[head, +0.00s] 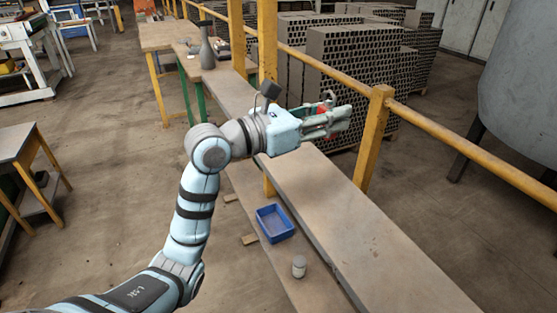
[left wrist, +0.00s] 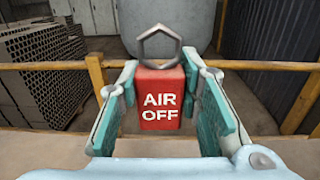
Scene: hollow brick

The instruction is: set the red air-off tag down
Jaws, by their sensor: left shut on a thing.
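The red air-off tag (left wrist: 160,97) is a red block with white "AIR OFF" lettering and a grey hexagonal ring (left wrist: 159,46) on top. It is upright between the teal pads of my left gripper (left wrist: 165,105) in the left wrist view. My left gripper (head: 334,117) is shut on it and holds it up near the yellow rail in the head view. Only a little red of the tag (head: 324,107) shows there, mostly hidden by the fingers. My right gripper is in neither view.
A long bench (head: 345,205) runs below my left arm, with a broad bare top. A blue tray (head: 275,223) and a small white jar (head: 299,266) stand on the lower board to its left. A yellow rail (head: 460,155) and post (head: 374,138) border the bench. Brick stacks (head: 350,75) stand behind.

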